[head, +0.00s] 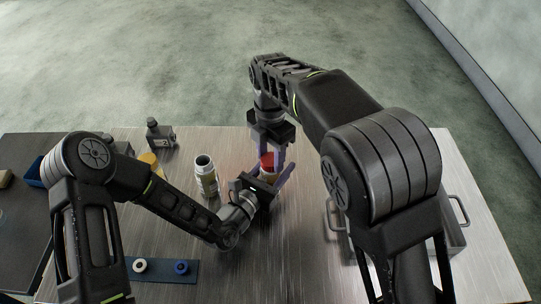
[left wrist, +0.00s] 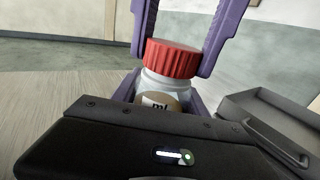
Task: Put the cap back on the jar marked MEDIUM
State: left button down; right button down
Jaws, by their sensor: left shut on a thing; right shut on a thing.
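A white jar (left wrist: 160,87) with a tan label stands upright in the left wrist view; only "ml" is readable on it. A ribbed red cap (left wrist: 172,58) sits on its top, looking almost level; I cannot tell if it is fully seated. The red cap shows in the head view (head: 267,160) too. My left gripper (head: 262,187) is shut around the jar's body from the front left. My right gripper (head: 269,163) comes down from above, its purple fingers shut on the cap's sides. The jar's size marking is hidden.
An open white jar (head: 205,175) stands to the left. A dark bottle (head: 160,135) and a yellow item (head: 152,161) are behind it. A blue mat (head: 160,271) holds a white cap (head: 139,265) and a blue cap (head: 182,267). A metal tray (head: 451,236) with handles is at right.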

pick_arm(q)
jog(key=shift+d, duration=0.1)
pick_arm(e)
jog(key=m, duration=0.5)
jog(key=shift+w, duration=0.1)
jog(key=m, duration=0.4)
jog(key=shift+m, duration=0.3)
jog(key=m, duration=0.5)
pick_arm(q)
jog(key=shift+s, duration=0.1)
pick_arm(e)
jog(key=m, duration=2.3)
jog(key=c, duration=0.7)
grip_release()
